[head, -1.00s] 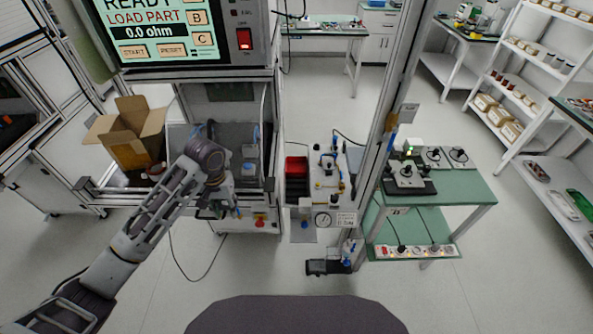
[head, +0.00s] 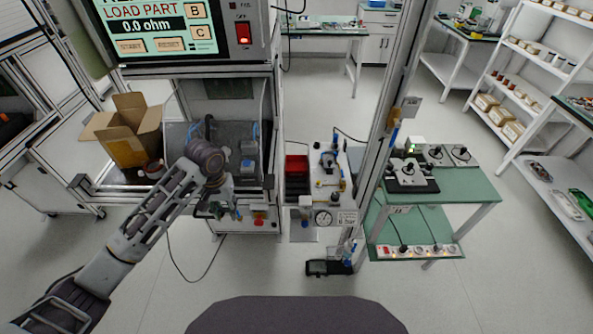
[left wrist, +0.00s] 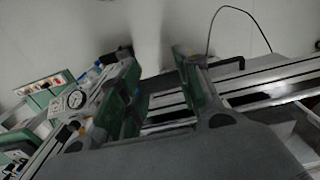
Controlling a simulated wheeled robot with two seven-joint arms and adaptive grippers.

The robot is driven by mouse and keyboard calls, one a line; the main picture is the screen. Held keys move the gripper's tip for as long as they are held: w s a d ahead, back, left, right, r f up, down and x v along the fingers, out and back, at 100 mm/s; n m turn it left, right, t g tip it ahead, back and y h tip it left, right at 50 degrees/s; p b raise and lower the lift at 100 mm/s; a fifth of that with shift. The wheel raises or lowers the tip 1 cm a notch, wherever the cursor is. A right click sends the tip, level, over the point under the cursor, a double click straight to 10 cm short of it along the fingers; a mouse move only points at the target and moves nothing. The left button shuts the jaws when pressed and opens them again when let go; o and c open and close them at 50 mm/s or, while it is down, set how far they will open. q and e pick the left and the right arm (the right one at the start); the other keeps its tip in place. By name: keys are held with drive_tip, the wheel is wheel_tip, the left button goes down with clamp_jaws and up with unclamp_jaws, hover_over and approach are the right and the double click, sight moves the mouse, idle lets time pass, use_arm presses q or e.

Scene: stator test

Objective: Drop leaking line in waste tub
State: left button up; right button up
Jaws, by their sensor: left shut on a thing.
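My left gripper (head: 224,209) is at the front edge of the test bench, below the grey fixture tray. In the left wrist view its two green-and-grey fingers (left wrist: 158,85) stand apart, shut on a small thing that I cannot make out. No line shows clearly between them. A red bin (head: 297,166) stands on the pneumatic panel right of the gripper. I cannot tell which is the waste tub. My right gripper is not in view.
An open cardboard box (head: 128,146) stands at the bench's left. The panel carries a pressure gauge (head: 323,218). A green table (head: 470,194) with devices stands to the right, behind an upright metal post (head: 388,95). The floor (head: 440,300) in front is clear.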

use_arm(q)
drive_tip(key=shift+r+p, duration=1.75)
drive_tip(key=shift+r, duration=0.05)
drive_tip(key=shift+r+p, duration=0.4)
drive_tip(key=shift+r, duration=0.05)
drive_tip(key=shift+r, duration=0.1)
